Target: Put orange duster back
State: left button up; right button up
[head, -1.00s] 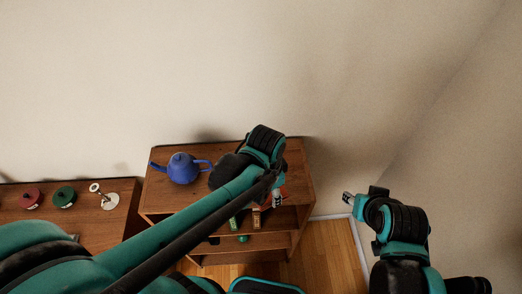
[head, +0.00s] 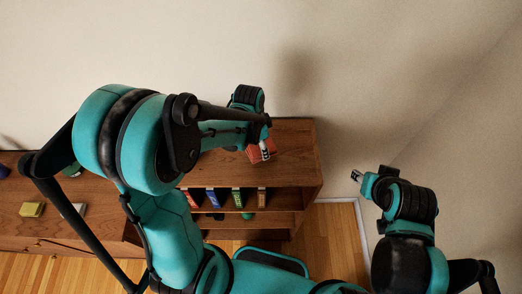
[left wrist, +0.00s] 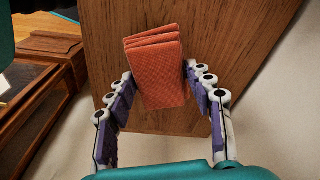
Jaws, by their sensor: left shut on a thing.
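The orange duster (head: 256,153) is a folded, layered block above the right part of the wooden shelf unit's top (head: 297,150). My left gripper (head: 265,147) is shut on it. In the left wrist view the duster (left wrist: 158,75) sits between the two fingers (left wrist: 160,82), with the wood top behind it. I cannot tell whether the duster touches the top. My right gripper (head: 357,176) is off to the right, apart from the shelf; its fingers are too small to read.
Several coloured upright items, including a green one (head: 237,198), stand in the compartment below the top. A low cabinet at left holds a yellow block (head: 31,209). My left arm hides the top's left part. Wooden floor (head: 335,235) is clear at right.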

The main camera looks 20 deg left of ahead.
aim_at(256, 150)
pick_arm(q)
notch_tip(256, 150, down, 3)
jog(key=shift+f, duration=0.1)
jog(key=o, duration=1.6)
jog(key=shift+c, duration=0.2)
jog(key=r, duration=0.3)
jog(key=r+p, duration=0.1)
jog(key=r, duration=0.3)
jog(key=s+a+r, duration=0.1)
jog(key=r, duration=0.3)
jog(key=shift+a+r, duration=0.1)
jog(key=s+a+r+n+t+y, duration=0.1)
jog(key=s+a+r+n+t, duration=0.2)
jog(key=s+r+n+t, duration=0.3)
jog(key=shift+s+a+r+n, duration=0.15)
jog(key=shift+s+r+n, duration=0.5)
jog(key=shift+s+n, duration=1.25)
jog(key=shift+w+n, duration=0.3)
